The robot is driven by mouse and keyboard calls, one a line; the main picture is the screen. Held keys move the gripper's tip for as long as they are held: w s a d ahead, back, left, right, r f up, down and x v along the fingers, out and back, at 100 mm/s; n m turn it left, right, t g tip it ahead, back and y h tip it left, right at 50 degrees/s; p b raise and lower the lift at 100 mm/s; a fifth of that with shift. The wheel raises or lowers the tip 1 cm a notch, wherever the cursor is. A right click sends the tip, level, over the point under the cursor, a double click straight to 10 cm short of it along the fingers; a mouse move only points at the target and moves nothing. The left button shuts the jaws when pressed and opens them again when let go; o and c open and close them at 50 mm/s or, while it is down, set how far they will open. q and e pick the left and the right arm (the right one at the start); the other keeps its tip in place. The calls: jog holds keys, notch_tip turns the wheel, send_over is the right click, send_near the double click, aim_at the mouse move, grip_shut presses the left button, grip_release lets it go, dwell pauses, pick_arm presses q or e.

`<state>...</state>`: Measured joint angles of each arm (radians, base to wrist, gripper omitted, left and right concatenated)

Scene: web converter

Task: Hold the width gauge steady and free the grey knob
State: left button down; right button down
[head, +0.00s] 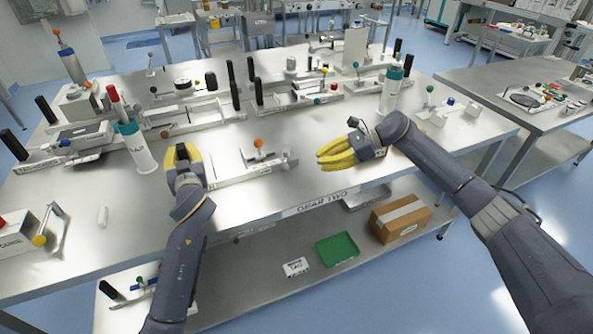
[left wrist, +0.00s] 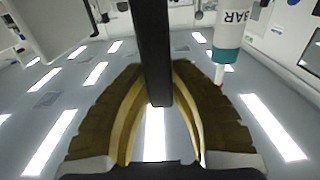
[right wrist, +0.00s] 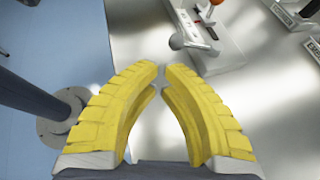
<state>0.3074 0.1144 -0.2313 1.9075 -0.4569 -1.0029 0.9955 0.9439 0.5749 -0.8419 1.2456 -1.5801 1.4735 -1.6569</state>
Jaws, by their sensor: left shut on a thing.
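The width gauge (head: 235,176) is a low, light metal bar on the bench, with an orange ball (head: 258,143) on a stem. My left gripper (head: 182,153) is at the gauge's left end, shut on a dark upright post (left wrist: 153,50) between its fingers. The grey knob (right wrist: 177,42) appears at the gauge's near end in the right wrist view; it is small and hard to make out in the head view. My right gripper (head: 320,157) is just right of the gauge, apart from the knob. Its fingertips (right wrist: 161,72) nearly meet, with nothing between them.
Several similar fixtures with black handles line the back. The bench front right of the gauge is clear.

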aim_at(291, 178)
pick_arm(q)
jog(key=shift+f, duration=0.5)
pick_arm(e)
jog(key=d+f+t+y, duration=0.1)
jog(key=d+f+m+t+y, duration=0.1)
jog(key=d, duration=0.1)
jog(key=d+f+y, duration=0.1)
jog(key=d, duration=0.1)
jog(key=shift+d+m+t, duration=0.15)
jog(key=shift+m+t, duration=0.25)
jog(key=x, duration=1.3)
jog(key=shift+a, duration=0.25)
jog(key=shift+w, duration=0.1)
jog(key=shift+a, duration=0.1)
jog(key=shift+x, duration=0.8)
jog(key=shift+s, duration=0.2)
jog(key=v, duration=1.4)
jog(key=shift+s+r, duration=0.1)
jog(key=shift+s, duration=0.3)
